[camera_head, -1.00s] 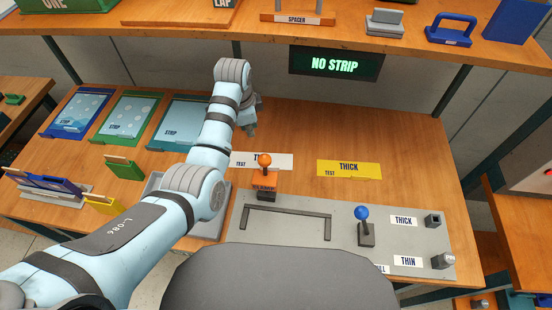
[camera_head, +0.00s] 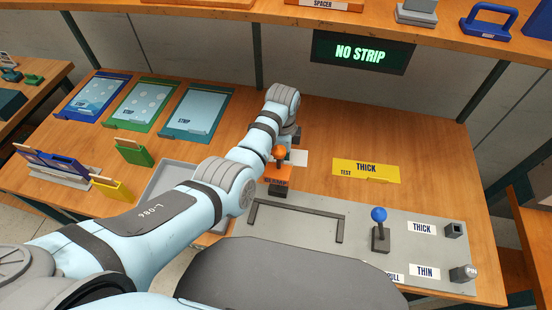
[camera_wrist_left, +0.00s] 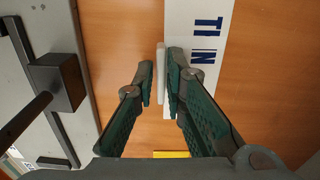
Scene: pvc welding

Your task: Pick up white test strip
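In the left wrist view a thin white strip (camera_wrist_left: 160,62) lies on the wooden bench alongside the white THIN card (camera_wrist_left: 196,28). My left gripper (camera_wrist_left: 159,82) is open, with one finger on each side of the strip's line; a gap shows between the left fingertip and the strip, and whether the right one touches it is unclear. In the head view my left gripper (camera_head: 293,136) is low over the bench, mostly hidden by its arm. The white card (camera_head: 299,158) shows only in part there, and the strip is hidden. My right gripper is out of view.
A yellow THICK card (camera_head: 366,170) lies to the right. The grey fixture plate (camera_head: 352,228) carries an orange-knobbed clamp (camera_head: 279,170) close to my gripper and a blue-knobbed lever (camera_head: 379,229). Strip trays (camera_head: 197,112) stand at the left. The screen (camera_head: 361,53) reads NO STRIP.

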